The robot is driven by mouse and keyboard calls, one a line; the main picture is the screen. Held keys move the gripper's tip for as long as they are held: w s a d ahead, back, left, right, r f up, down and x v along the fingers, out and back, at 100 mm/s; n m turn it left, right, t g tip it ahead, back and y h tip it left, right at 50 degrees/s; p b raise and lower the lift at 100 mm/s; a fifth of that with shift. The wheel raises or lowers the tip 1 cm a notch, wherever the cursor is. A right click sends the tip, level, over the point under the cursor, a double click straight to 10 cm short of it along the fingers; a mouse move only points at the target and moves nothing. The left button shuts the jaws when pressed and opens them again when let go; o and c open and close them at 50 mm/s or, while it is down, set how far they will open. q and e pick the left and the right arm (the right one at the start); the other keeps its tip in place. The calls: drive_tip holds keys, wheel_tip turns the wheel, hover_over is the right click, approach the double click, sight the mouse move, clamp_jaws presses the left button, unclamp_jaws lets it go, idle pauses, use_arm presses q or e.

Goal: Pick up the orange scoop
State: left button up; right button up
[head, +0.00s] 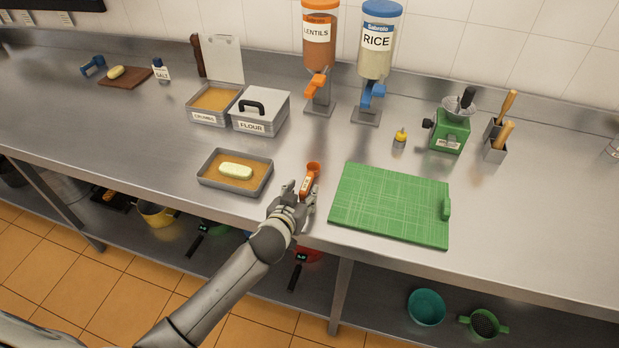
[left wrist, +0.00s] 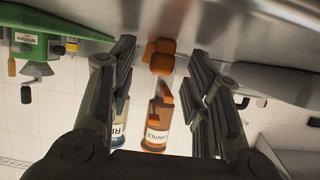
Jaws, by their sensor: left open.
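The orange scoop (head: 312,170) lies on the steel counter, left of the green cutting board. Its handle points toward my left gripper (head: 300,192), which is right at the handle's near end. In the left wrist view, which looks upside down, the orange scoop (left wrist: 160,56) shows between the two open fingers of my left gripper (left wrist: 162,75). A gap shows on each side between scoop and fingers. The gripper is open and holds nothing. My right gripper is not in view.
A tray with a pale block (head: 236,185) stands left of the gripper. The green cutting board (head: 390,205) lies right. Behind are the lentils dispenser (head: 319,45), rice dispenser (head: 378,45) and flour box (head: 259,112). The counter between scoop and dispensers is clear.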

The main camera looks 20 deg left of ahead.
use_arm(q)
drive_tip(key=shift+c, duration=0.4)
clamp_jaws()
drive_tip(key=shift+r, duration=0.4)
wheel_tip(320, 180, up, 2)
drive_tip(key=shift+r, duration=0.2)
drive_tip(key=s+a+r+b, duration=0.2)
drive_tip(key=s+a+r, duration=0.6)
drive_tip(key=a, duration=0.3)
drive_tip(key=shift+s+r+b, duration=0.2)
drive_tip(key=shift+r+b, duration=0.2)
drive_tip(key=shift+r, duration=0.5)
